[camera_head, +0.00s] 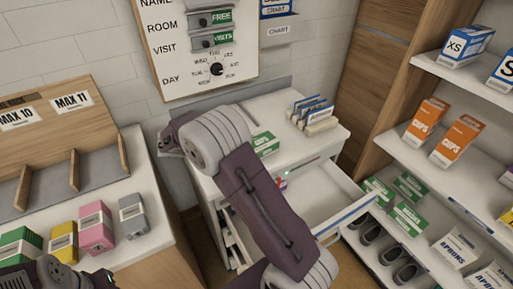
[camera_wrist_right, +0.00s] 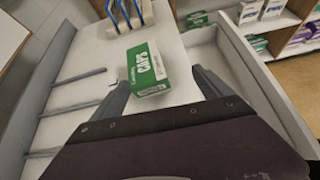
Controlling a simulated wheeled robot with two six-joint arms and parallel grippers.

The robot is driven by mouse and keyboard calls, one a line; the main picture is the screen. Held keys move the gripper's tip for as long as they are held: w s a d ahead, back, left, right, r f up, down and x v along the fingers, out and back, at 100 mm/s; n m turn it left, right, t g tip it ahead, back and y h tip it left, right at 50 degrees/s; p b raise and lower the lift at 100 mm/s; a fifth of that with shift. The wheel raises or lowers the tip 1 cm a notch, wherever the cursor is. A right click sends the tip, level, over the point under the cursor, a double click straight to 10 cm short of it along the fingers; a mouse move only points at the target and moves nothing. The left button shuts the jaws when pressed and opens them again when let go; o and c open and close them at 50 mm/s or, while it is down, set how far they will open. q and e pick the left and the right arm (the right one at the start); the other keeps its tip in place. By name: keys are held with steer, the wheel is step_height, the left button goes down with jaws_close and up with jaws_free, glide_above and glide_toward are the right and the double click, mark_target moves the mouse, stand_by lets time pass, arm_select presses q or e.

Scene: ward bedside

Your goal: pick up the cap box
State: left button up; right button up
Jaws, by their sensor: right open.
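The cap box is a green and white carton marked CAPS (camera_wrist_right: 148,66) lying on the white cabinet top. In the head view the box (camera_head: 265,143) shows just right of my right arm, which partly covers it. My right gripper (camera_wrist_right: 160,82) is open and empty in the right wrist view, its fingers on either side of the box's near end; I cannot tell whether they touch it.
A rack of blue and white cards (camera_head: 313,112) stands behind the box. An open drawer (camera_head: 325,193) sticks out at the right of the cabinet. Coloured cartons (camera_head: 95,228) stand on the left counter.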

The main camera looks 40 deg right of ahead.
mark_target(258, 142)
steer(key=shift+w+a+f+n+h, duration=0.1)
steer(key=shift+w+a+n+h, duration=0.15)
steer(key=shift+w+n+h, duration=0.55)
steer(key=shift+w+t, duration=0.3)
steer(key=shift+w, duration=0.2)
steer(key=shift+d+r, duration=0.2)
steer(key=shift+d, duration=0.05)
steer(key=x, duration=0.9)
steer(key=shift+s+d+f, duration=0.1)
steer(key=shift+s+f, duration=0.05)
steer(key=c, duration=1.5)
